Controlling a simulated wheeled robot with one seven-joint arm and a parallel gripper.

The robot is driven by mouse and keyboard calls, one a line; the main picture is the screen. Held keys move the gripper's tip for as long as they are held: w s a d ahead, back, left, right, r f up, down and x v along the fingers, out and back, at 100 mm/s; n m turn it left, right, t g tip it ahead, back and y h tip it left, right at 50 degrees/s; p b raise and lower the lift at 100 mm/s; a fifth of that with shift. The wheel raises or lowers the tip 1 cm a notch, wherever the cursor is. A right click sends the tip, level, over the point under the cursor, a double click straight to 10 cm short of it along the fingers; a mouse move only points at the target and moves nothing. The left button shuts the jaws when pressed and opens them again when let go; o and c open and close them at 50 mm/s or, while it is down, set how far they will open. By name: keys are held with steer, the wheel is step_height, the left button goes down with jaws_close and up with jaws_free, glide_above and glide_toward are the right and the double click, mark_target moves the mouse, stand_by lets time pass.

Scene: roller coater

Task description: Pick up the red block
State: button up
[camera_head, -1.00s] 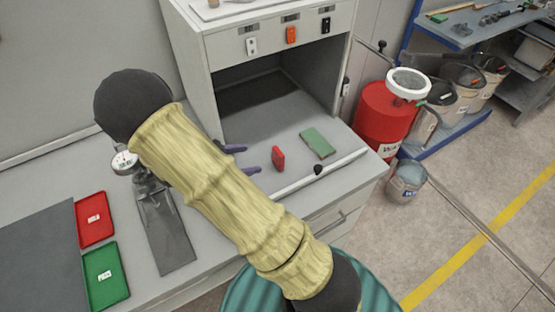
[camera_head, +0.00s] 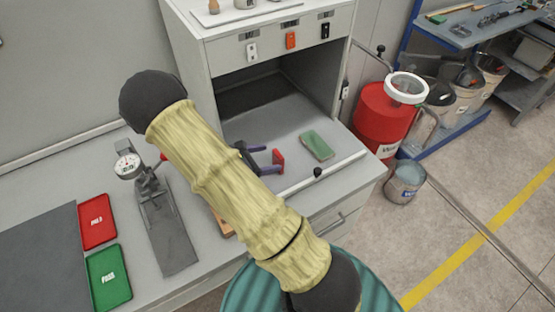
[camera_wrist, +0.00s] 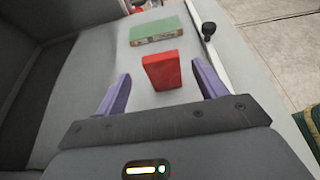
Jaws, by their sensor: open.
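The red block (camera_head: 278,160) stands on the grey floor of the open cabinet bay, near its front edge. In the wrist view the red block (camera_wrist: 162,71) is upright ahead of my gripper, roughly centred between the fingers. My gripper (camera_wrist: 159,88) is open, with one purple finger to each side of the block's line. In the head view my gripper (camera_head: 270,161) is beside the block, its purple fingers reaching toward it. I cannot tell whether the fingertips touch the block. My yellow-sleeved arm hides part of the gripper there.
A green block (camera_head: 317,145) lies just right of the red block, and behind it in the wrist view (camera_wrist: 157,33). A metal rail with a black knob (camera_head: 318,172) runs along the bay's front. The cabinet wall (camera_head: 194,75) bounds the left. A dial gauge stand (camera_head: 165,225) is left.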

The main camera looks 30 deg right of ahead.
mark_target(276, 159)
steer(key=shift+a, duration=0.25)
steer(key=shift+s+d, duration=0.15)
steer(key=shift+d, duration=0.1)
steer(key=p+x, duration=0.2)
steer(key=x, duration=0.2)
steer(key=shift+d+f, duration=0.2)
steer(key=shift+d, duration=0.05)
steer(key=shift+d+f, duration=0.2)
steer(key=shift+a, duration=0.1)
steer(key=c, duration=1.1)
steer(key=shift+o, duration=0.2)
step_height(276, 159, up, 10)
steer(key=shift+r+b, duration=0.1)
steer(key=shift+b, duration=0.8)
